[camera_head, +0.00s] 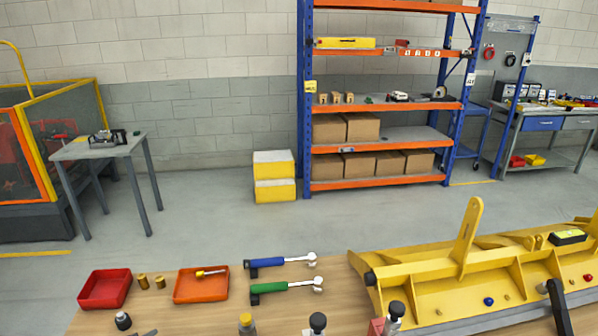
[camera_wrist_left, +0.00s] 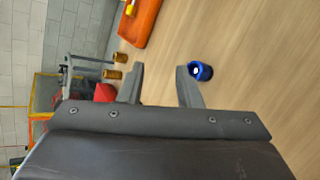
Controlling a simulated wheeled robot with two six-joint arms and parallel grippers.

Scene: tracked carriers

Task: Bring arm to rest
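My left gripper (camera_wrist_left: 160,86) shows in the left wrist view with its two grey fingers apart. Nothing shows between the fingertips except bare wooden table (camera_wrist_left: 235,35). A small blue and dark round piece (camera_wrist_left: 202,71) with a pale centre sits just beside the right-hand finger; I cannot tell whether they touch. No gripper shows clearly in the head view. My right gripper is not in view.
Several knobbed pieces stand at the front edge. A yellow carrier (camera_head: 480,262) fills the right side.

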